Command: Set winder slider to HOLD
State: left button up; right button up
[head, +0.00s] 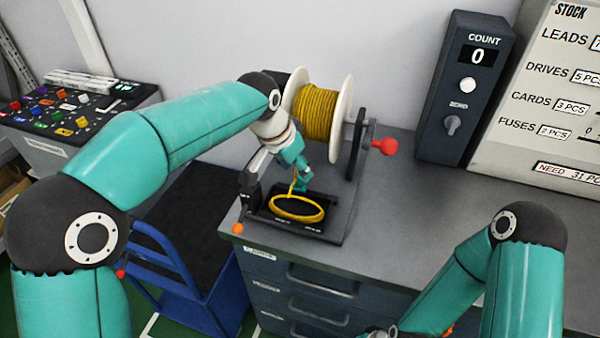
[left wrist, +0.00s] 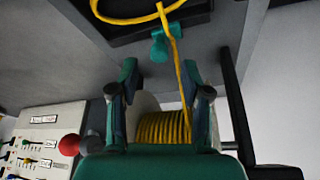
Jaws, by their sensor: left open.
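The winder stands on the grey bench: a spool of yellow wire (head: 317,111) between white flanges, a red crank knob (head: 384,147) at its right, and a black base (head: 330,230) in front. A yellow wire loop (head: 297,208) lies on the base. A small teal block (head: 304,179) sits by the wire above the loop; it also shows in the left wrist view (left wrist: 160,46). An orange knob (head: 238,228) is at the base's front left corner. I cannot tell which part is the slider. My left gripper (left wrist: 163,88) is open, over the winder beside the spool.
A dark counter box (head: 467,105) reading 0 and a white stock board (head: 545,105) stand at the back right. A blue cart (head: 188,270) is left of the bench. A panel of coloured switches (head: 65,112) is at far left. The bench right of the winder is clear.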

aim_at(300, 177)
pick_arm(q)
jog(key=shift+x, duration=1.85)
grip_shut()
